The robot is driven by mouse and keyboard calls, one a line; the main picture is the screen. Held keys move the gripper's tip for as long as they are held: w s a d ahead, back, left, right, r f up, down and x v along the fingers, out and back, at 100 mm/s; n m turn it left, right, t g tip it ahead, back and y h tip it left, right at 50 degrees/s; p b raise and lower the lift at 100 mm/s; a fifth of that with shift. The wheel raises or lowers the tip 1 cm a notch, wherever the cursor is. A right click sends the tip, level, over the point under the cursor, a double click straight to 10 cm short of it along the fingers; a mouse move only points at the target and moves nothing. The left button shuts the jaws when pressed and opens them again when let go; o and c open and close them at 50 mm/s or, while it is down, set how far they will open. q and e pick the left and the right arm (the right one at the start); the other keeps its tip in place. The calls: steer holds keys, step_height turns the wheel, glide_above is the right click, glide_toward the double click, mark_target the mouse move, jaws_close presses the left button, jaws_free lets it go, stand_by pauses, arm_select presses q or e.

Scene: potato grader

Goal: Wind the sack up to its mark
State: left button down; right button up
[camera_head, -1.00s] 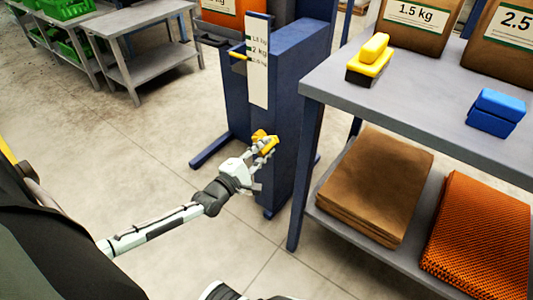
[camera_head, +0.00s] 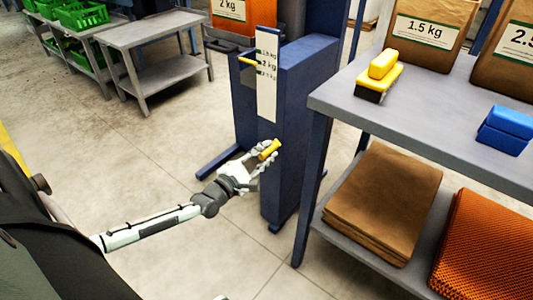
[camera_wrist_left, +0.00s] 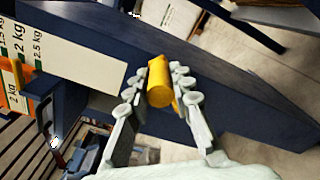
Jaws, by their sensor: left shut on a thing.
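My left gripper (camera_head: 262,158) is shut on a yellow crank handle (camera_head: 270,149) at the side of the blue stand (camera_head: 300,95). In the left wrist view the yellow handle (camera_wrist_left: 160,80) sits between both fingers. A white scale strip (camera_head: 267,75) with weight marks runs up the stand, and a yellow pointer (camera_head: 249,61) is at its left edge, near the upper marks. The orange sack (camera_head: 285,18), with a 2 kg label, is at the stand's top left, partly cut off by the picture's edge.
A grey shelf table (camera_head: 350,100) stands close to the right of the stand. It holds brown paper sacks (camera_head: 433,30), a yellow stapler-like tool (camera_head: 380,75) and a blue one (camera_head: 506,130). Grey tables with green crates (camera_head: 80,15) are at the back left. Floor on the left is clear.

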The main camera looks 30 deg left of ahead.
arm_select(q)
steer(key=shift+w+a+r, duration=0.1)
steer(key=shift+a+r, duration=0.1)
steer(key=shift+a, duration=0.1)
steer(key=c, duration=1.4)
jaws_free()
steer(key=shift+c, duration=0.2)
steer(key=shift+o, duration=0.6)
steer(key=shift+d+f, duration=0.1)
steer(key=s, duration=1.2)
steer(key=shift+a, duration=0.45)
steer(key=shift+d, duration=0.1)
